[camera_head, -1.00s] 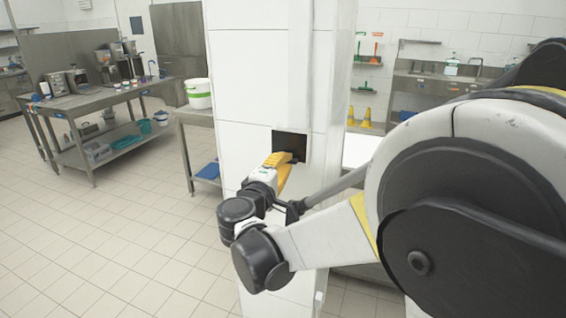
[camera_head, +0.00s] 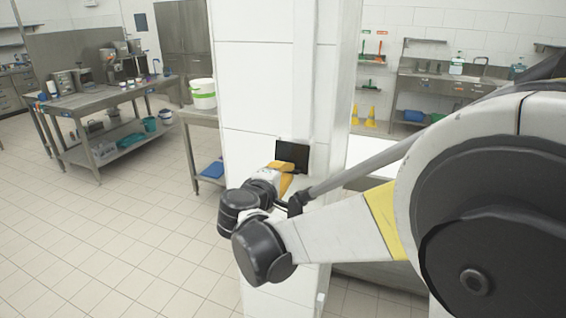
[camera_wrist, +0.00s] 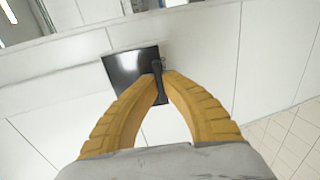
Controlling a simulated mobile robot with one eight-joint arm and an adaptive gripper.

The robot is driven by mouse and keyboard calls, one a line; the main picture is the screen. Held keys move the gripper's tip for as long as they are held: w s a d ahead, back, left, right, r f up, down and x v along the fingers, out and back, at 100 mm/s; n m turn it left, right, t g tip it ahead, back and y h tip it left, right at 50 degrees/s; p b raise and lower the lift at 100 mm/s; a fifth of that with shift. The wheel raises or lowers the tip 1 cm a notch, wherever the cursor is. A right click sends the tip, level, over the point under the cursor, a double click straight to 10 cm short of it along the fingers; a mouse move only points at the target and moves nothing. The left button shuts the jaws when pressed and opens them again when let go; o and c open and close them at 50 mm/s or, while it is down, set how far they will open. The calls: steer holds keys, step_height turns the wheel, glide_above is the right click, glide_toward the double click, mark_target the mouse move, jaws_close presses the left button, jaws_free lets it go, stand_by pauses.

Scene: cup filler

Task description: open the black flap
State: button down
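The black flap (camera_head: 292,152) is a small dark, glossy panel low on the white tiled pillar. In the wrist view the flap (camera_wrist: 131,68) shows beyond my fingers, with a black handle (camera_wrist: 158,84) at its right edge. My gripper (camera_head: 281,166) has yellow fingers and is at the flap's lower left in the head view. In the wrist view my gripper (camera_wrist: 163,76) has its fingertips drawn together on both sides of the handle, apparently holding it. The fingers hide part of the handle and the flap's lower part. I cannot tell whether the flap stands ajar.
The white pillar (camera_head: 255,90) stands directly in front of my arm. A steel table (camera_head: 190,118) with a white bucket (camera_head: 202,94) is to its left. A long worktable (camera_head: 90,98) stands farther left. Tiled floor (camera_head: 120,230) at the left is clear.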

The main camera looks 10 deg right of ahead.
step_height(320, 180, up, 11)
steer(key=s+a+g+y+p, duration=0.1)
steer(key=s+g+y+p, duration=0.1)
steer(key=g+y+p, duration=0.8)
steer(key=shift+a+g+y+p, duration=0.35)
steer(key=shift+g+p, duration=2.05)
steer(key=shift+p, duration=2.3)
steer(key=shift+d+r, duration=0.1)
steer(key=c, duration=1.5)
jaws_free()
steer(key=shift+c, duration=0.2)
steer(key=shift+r, duration=0.1)
